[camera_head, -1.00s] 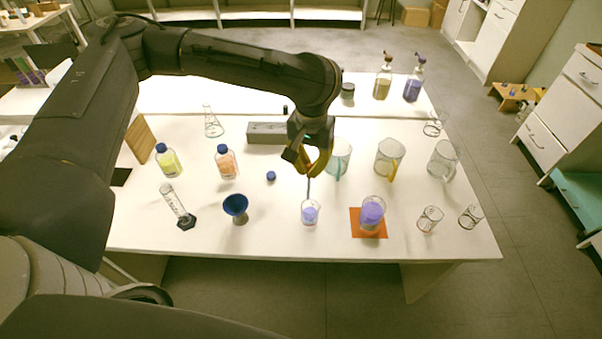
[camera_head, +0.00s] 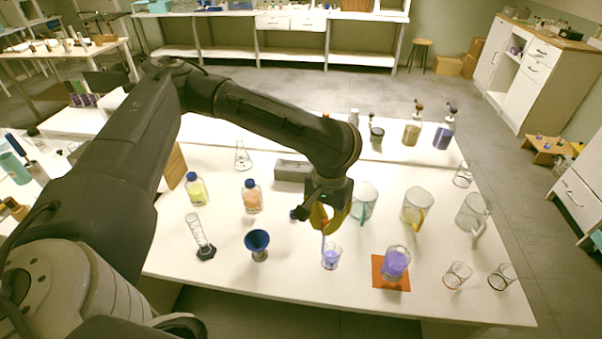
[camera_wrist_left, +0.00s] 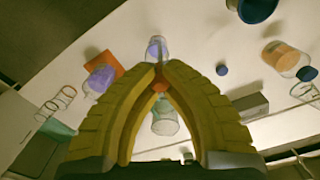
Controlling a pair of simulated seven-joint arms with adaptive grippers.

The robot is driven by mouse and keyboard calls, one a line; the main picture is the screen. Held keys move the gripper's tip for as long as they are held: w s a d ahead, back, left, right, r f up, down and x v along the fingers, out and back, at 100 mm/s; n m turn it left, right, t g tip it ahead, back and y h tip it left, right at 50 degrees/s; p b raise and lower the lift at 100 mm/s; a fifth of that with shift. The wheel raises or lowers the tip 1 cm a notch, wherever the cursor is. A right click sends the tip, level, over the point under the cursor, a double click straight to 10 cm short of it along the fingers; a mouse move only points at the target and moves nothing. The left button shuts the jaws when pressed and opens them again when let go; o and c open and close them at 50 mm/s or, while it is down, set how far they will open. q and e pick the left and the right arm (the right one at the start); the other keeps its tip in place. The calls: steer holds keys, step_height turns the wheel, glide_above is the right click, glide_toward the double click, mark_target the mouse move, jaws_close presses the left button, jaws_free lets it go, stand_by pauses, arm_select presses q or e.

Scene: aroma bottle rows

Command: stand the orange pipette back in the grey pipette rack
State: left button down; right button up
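My left gripper (camera_head: 326,229) has its yellow fingers closed together above the small beaker of purple liquid (camera_head: 331,258). In the left wrist view the fingertips (camera_wrist_left: 160,78) meet around a small orange piece, the orange pipette (camera_wrist_left: 160,86). Most of the pipette is hidden by the fingers. Its thin lower end points down toward the beaker; I cannot tell whether it is inside. The grey pipette rack (camera_head: 292,171) is a low block behind and left of the gripper; part of it also shows in the left wrist view (camera_wrist_left: 250,105). My right gripper is not in view.
A blue cap (camera_head: 296,214) lies just left of the gripper. A blue funnel (camera_head: 257,243), an orange-filled bottle (camera_head: 252,197) and a yellow-filled bottle (camera_head: 196,190) stand to the left. A beaker on an orange mat (camera_head: 378,280) and several jugs stand to the right.

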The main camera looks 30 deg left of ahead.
arm_select(q)
steer(key=shift+w, duration=0.1)
steer(key=w+a+r+n, duration=0.2)
steer(key=w+a+n, duration=0.15)
steer(key=w, duration=0.55)
steer(key=w+a+r+n, duration=0.2)
steer(key=w+a, duration=0.3)
steer(key=w, duration=0.4)
steer(key=w+a+r+n, duration=0.2)
steer(key=w+a+n, duration=0.15)
steer(key=w, duration=0.55)
steer(key=w+a+f+n, duration=0.1)
steer(key=a+n, duration=0.3)
steer(key=a, duration=0.7)
steer(key=w+a+f+n, duration=0.1)
steer(key=a+f+n, duration=0.2)
steer(key=a, duration=0.7)
steer(key=shift+w+a+f+n, duration=0.2)
steer(key=shift+a+f+n, duration=0.2)
steer(key=shift+n, duration=0.6)
steer(key=shift+f, duration=0.1)
